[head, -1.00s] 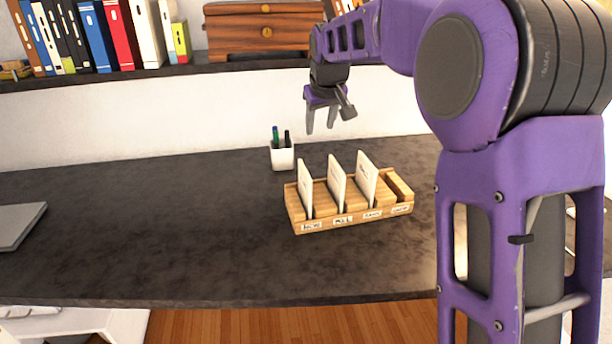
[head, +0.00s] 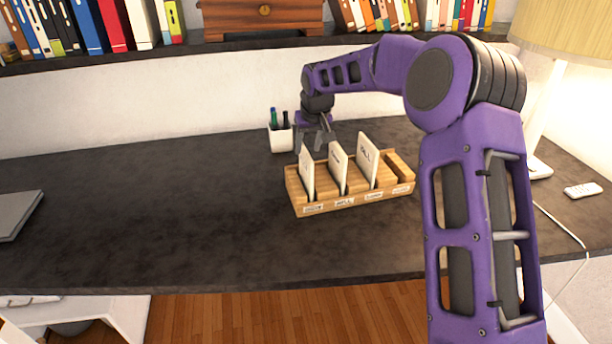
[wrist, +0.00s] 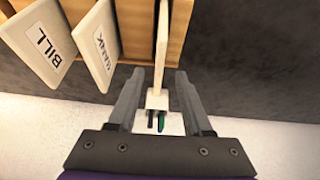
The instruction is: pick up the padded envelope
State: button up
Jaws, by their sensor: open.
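Three thin pale cards or envelopes stand in a wooden sorter (head: 330,205) on the dark desk. The left one (head: 306,174), the middle one (head: 338,168) and the right one (head: 367,160) lean slightly. In the wrist view the right one (wrist: 45,48) reads "BILL", and the middle one (wrist: 97,57) also bears a word. The left one (wrist: 162,45) is seen edge-on, its lettering hidden; I cannot tell which is padded. My gripper (head: 313,146) is open behind and above the left one. In the wrist view my gripper (wrist: 157,85) has its fingers either side of that edge, apart from it.
A white pen cup (head: 281,139) stands just behind the sorter, close to my gripper. A lamp (head: 565,50) and a remote (head: 583,190) are at the right, a grey laptop-like slab (head: 18,215) at the left. A shelf with books runs above. The desk's left middle is clear.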

aim_at(307, 153)
jog(key=shift+x, duration=3.05)
jog(key=shift+w, duration=0.15)
jog(key=shift+f, duration=0.2)
grip_shut()
